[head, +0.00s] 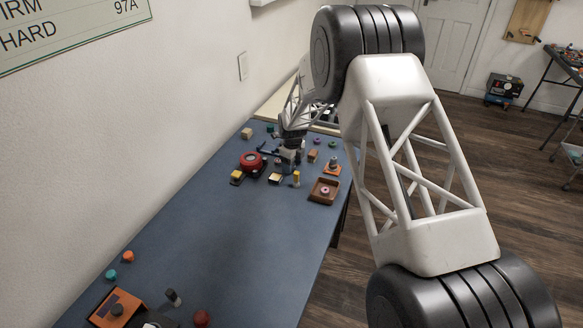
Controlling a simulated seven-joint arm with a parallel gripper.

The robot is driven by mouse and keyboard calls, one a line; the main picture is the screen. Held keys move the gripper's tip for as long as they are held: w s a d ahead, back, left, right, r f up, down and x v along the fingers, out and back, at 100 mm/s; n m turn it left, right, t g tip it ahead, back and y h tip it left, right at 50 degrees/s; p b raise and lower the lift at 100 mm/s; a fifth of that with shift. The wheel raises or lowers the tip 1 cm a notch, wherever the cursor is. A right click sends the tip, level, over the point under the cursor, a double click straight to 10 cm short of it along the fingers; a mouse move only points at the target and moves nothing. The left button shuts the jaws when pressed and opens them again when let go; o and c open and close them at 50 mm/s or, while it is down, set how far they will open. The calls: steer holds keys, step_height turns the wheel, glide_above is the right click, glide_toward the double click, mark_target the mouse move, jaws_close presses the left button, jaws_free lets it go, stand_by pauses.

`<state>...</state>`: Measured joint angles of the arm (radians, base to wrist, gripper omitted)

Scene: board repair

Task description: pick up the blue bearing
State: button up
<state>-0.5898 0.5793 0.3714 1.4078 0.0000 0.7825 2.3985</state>
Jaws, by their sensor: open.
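My gripper (289,157) is small and far off in the head view, at the far part of the blue-grey table (225,235). It points down among a cluster of small parts, and its jaws are open. I cannot make out the blue bearing for certain. A small dark blue piece (262,147) lies just left of my gripper, but its shape is too small to tell. The gripper and the parts close to it hide some of the table there.
A red round part (251,160) is left of my gripper. A brown tray (312,197) holds a pink ring (325,191). An orange-based post (333,165) stands behind it. A purple ring (318,141) lies farther back. The table's middle is clear; an orange box (104,311) is at the near end.

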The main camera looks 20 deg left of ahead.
steer(key=shift+c, duration=0.4)
steer(key=c, duration=0.9)
